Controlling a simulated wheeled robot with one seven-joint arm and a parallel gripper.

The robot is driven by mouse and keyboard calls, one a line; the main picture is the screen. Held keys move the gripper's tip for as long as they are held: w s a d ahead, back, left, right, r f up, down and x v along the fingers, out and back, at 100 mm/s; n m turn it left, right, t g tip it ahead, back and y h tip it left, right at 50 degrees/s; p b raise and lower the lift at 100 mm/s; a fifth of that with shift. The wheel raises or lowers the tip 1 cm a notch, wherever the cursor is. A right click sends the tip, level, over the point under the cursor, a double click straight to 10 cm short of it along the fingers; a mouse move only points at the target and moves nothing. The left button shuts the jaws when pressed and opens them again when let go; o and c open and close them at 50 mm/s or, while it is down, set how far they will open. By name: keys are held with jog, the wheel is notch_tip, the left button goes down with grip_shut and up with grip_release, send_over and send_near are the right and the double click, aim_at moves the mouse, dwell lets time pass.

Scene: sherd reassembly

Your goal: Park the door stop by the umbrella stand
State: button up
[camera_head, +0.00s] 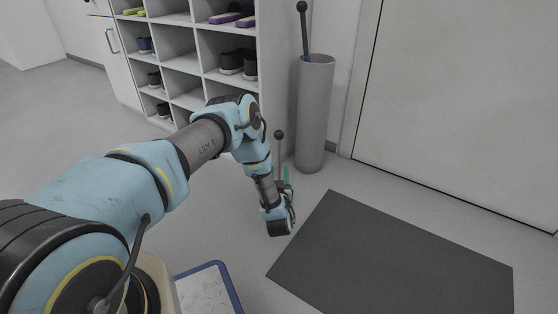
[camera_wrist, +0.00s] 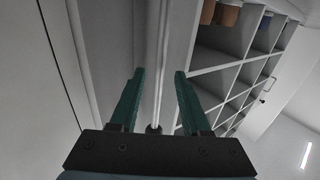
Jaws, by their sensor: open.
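The door stop seems to be the thin upright rod with a dark ball knob (camera_head: 279,135), standing just beyond my gripper in the head view. Its base is hidden behind my wrist. In the wrist view, its pale rod (camera_wrist: 157,85) shows between the two green fingers, with the dark knob low in the picture. My gripper (camera_head: 287,177) is open and holds nothing; its fingers (camera_wrist: 157,75) stand apart on either side of the rod. The umbrella stand (camera_head: 314,115) is a tall grey cylinder beside the shelf, beyond and right of my gripper, with a black-knobbed stick in it.
A white shoe shelf (camera_head: 180,62) with several shoes stands left of the umbrella stand. A dark mat (camera_head: 400,260) lies on the floor at right, before a pale door (camera_head: 470,100). A blue-edged tray (camera_head: 212,292) is at the bottom. Bare floor lies between mat and stand.

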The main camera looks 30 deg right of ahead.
jog(key=p+v, duration=0.1)
jog(key=v, duration=0.3)
jog(key=shift+s+a, duration=0.2)
jog(key=shift+s, duration=0.15)
